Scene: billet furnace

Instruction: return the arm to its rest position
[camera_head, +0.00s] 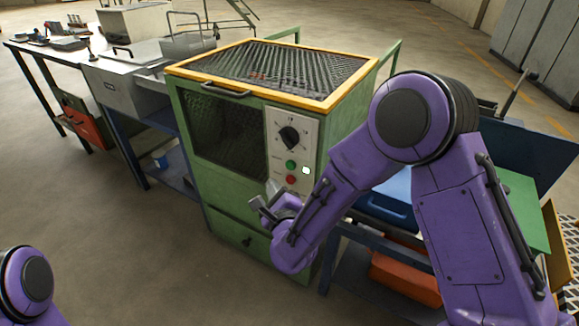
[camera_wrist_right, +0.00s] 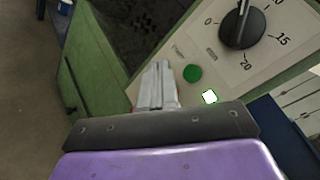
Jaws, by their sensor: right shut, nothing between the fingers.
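My right arm (camera_head: 350,165) reaches in from the right, bent at the elbow, in front of the green furnace (camera_head: 188,190). Its gripper (camera_head: 270,190) is at the furnace front, just left of and below the control panel's buttons. In the right wrist view the fingers (camera_wrist_right: 158,72) are shut together with nothing between them. They point toward the panel (camera_wrist_right: 150,75), beside the green button (camera_wrist_right: 193,73); I cannot tell if they touch the furnace. Of my left arm, only a purple joint (camera_head: 25,280) shows at the lower left; its gripper is out of view.
The panel has a black dial (camera_head: 290,137), a red button (camera_head: 290,180) and a bright white square (camera_head: 305,170). A workbench (camera_head: 95,62) stands left. A blue case (camera_head: 388,207) and an orange box (camera_head: 405,275) lie right, near my arm. Floor at front left is clear.

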